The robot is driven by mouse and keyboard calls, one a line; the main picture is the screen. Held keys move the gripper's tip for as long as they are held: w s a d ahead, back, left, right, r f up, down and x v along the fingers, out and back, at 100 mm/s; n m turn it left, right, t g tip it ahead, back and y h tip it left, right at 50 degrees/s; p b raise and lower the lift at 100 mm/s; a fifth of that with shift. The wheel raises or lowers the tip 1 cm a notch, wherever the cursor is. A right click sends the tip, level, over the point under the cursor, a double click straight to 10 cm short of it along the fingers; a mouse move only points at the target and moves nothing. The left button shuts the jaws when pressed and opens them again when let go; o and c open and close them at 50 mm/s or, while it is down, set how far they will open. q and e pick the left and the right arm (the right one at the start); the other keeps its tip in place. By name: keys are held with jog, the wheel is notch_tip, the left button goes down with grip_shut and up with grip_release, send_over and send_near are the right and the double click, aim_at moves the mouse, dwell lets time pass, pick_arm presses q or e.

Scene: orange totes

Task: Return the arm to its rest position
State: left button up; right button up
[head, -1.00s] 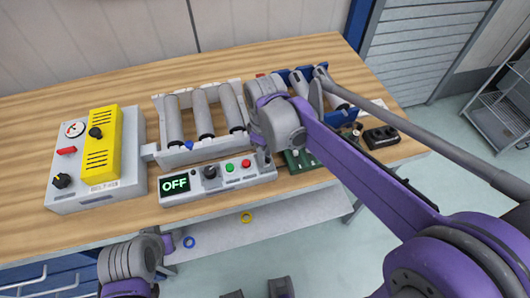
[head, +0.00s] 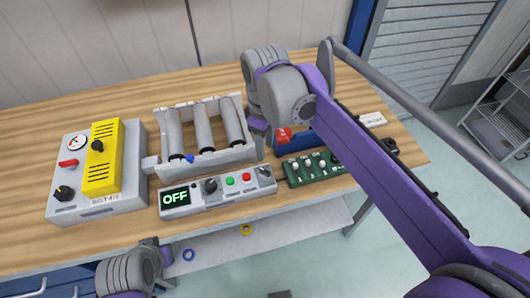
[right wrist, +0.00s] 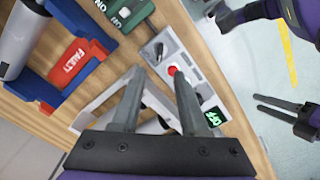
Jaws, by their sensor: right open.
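My right arm reaches in from the right in the head view, its purple link crossing above the bench and its grey wrist high over the back of the bench. My right gripper (head: 262,138) is mostly hidden under the wrist there. In the right wrist view the right gripper (right wrist: 160,72) has its two dark fingers apart, with nothing held between them. It appears above the roller frame and the OFF panel. My left arm's grey joint shows at the bottom left of the head view. Dark gripper-like parts of mine show at the right of the wrist view; their jaw state is unclear.
The wooden bench (head: 40,130) carries a grey and yellow control box (head: 130,200), a white roller frame (head: 160,120), an OFF panel (head: 220,199) and a green switch board (head: 310,178). A blue frame with a red FAULT tag (right wrist: 75,65) stands beside them. Bench behind the roller frame is clear.

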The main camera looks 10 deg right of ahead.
jog(key=shift+r, duration=0.3)
jog(key=s+d+f+m+t, duration=0.2)
jog(key=s+d+f+m, duration=0.1)
jog(key=s+f, duration=0.3)
jog(key=s+d+f+m+t, duration=0.3)
jog(key=s+f+m, duration=0.3)
jog(key=s, duration=0.2)
jog(key=shift+s+d+f+m+p, duration=0.2)
jog(key=shift+d+f+m+p, duration=0.1)
jog(key=shift+d+p, duration=0.15)
